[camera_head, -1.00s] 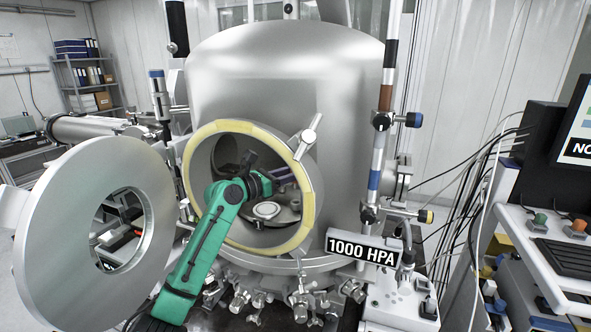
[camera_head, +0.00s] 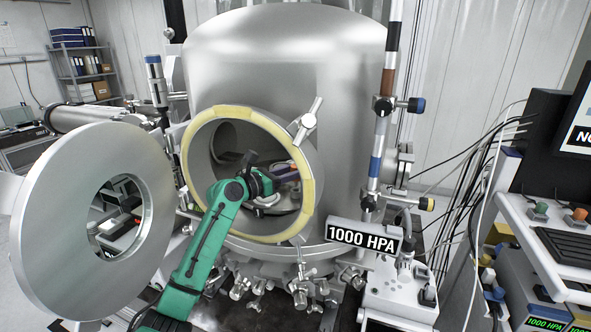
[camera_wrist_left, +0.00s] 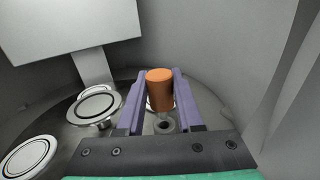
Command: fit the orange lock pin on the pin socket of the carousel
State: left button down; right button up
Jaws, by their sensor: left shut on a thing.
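My left gripper (camera_wrist_left: 160,77) reaches through the open round port into the metal chamber. In the left wrist view its two purple fingers are shut on the orange lock pin (camera_wrist_left: 160,88), which stands roughly upright between them. A small grey ring with a dark hole (camera_wrist_left: 165,125), apparently the pin socket, shows just below the pin in the picture; I cannot tell whether they touch. The carousel (camera_wrist_left: 75,133) lies beneath with pale round discs (camera_wrist_left: 95,104). My right gripper is not in view.
The round chamber door (camera_head: 60,215) stands open at the left. A sign reading 1000 HPA (camera_head: 365,238) is at the right. A pale panel (camera_wrist_left: 65,25) stands inside the chamber.

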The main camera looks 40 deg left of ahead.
aim_at(295, 182)
pick_arm(q)
jog(key=shift+r, duration=0.15)
jog(key=shift+f, duration=0.2)
jog(key=shift+f+b, duration=0.3)
jog(key=shift+f, duration=0.7)
jog(key=shift+f, duration=0.15)
dwell(0.4)
jog(key=shift+f, duration=0.55)
